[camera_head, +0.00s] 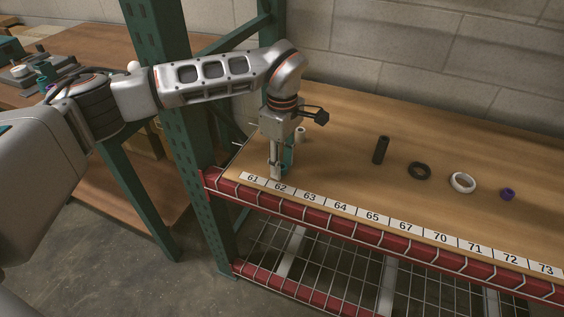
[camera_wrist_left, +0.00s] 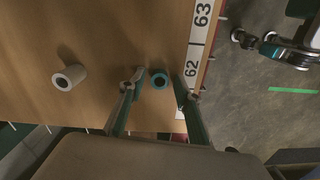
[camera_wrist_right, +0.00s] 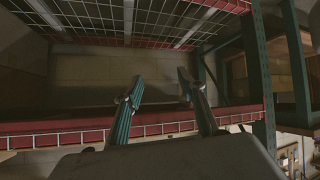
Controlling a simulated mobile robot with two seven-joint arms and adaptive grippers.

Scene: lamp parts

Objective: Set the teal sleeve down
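The teal sleeve (camera_wrist_left: 159,80) shows in the left wrist view as a small ring seen end-on, at the table's front edge beside label 62. My left gripper (camera_wrist_left: 161,88) is open, with a finger on each side of the sleeve and a small gap visible at both sides. In the head view my left gripper (camera_head: 281,170) points down at the tabletop behind labels 61 and 62. There I cannot clearly separate the sleeve from the teal finger. My right gripper (camera_wrist_right: 162,82) is open and empty, facing a red-edged rack.
A white sleeve (camera_head: 301,134) stands just behind my left gripper. To the right are a black tube (camera_head: 381,150), a black ring (camera_head: 419,170), a white ring (camera_head: 462,183) and a purple piece (camera_head: 507,194). A green post (camera_head: 170,90) stands left. The tabletop between is clear.

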